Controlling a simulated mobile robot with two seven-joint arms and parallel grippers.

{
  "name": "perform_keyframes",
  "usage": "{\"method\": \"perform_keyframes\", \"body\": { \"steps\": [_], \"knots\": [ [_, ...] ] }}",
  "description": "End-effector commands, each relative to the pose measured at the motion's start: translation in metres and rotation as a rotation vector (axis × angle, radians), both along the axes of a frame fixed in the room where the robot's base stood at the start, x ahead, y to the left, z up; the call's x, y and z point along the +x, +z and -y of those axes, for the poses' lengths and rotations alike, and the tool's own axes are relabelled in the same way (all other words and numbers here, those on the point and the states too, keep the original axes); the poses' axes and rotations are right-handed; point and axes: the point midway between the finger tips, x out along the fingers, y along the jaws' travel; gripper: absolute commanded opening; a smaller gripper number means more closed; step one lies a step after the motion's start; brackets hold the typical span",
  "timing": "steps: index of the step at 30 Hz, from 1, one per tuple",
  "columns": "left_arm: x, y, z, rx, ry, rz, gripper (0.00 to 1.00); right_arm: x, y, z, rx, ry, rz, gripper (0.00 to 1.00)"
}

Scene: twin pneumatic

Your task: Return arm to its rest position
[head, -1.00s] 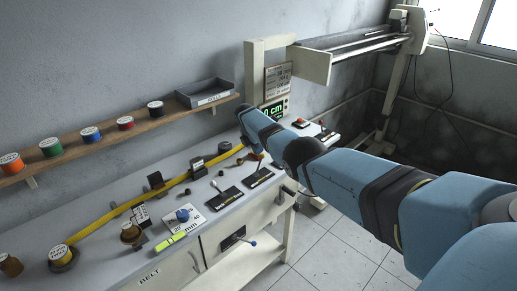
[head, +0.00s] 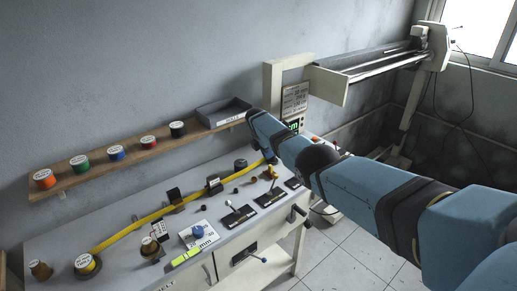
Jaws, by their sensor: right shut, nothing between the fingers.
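My right arm, blue with dark joint bands, reaches in from the lower right across the view toward the far end of the white bench (head: 140,219). My right gripper (head: 272,171) is small and dark at the end of the arm, over the bench's far right part, close to the end of the yellow belt (head: 150,216). The fingers are shut with nothing seen between them. The arm partly hides the green display (head: 293,126) behind it. My left gripper does not show.
A wooden shelf (head: 100,167) on the wall holds several coloured spools and a grey tray (head: 222,114). Small black devices, a blue knob (head: 198,231) and a yellow-green marker (head: 186,257) lie on the bench. A rail machine (head: 375,66) stands at the back right. Tiled floor (head: 345,254) lies open below the arm.

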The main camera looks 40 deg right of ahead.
Motion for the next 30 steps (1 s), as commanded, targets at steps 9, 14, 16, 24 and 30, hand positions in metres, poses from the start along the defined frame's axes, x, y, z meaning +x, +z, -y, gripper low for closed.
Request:
{"method": "perform_keyframes", "body": {
  "steps": [9,14,16,24,30],
  "knots": [
    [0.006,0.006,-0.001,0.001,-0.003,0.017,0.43,-0.002,-0.007,-0.003,-0.005,-0.009,0.007,0.00],
    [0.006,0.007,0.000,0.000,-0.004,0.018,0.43,-0.016,-0.043,-0.025,-0.032,-0.081,0.061,0.00],
    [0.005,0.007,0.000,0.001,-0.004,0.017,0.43,-0.029,-0.065,-0.041,-0.042,-0.130,0.102,0.00],
    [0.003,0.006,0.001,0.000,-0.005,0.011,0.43,-0.111,-0.132,-0.117,-0.024,-0.348,0.268,0.00],
    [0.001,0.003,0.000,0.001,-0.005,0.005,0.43,-0.200,-0.153,-0.174,0.044,-0.533,0.373,0.00]
  ]
}}
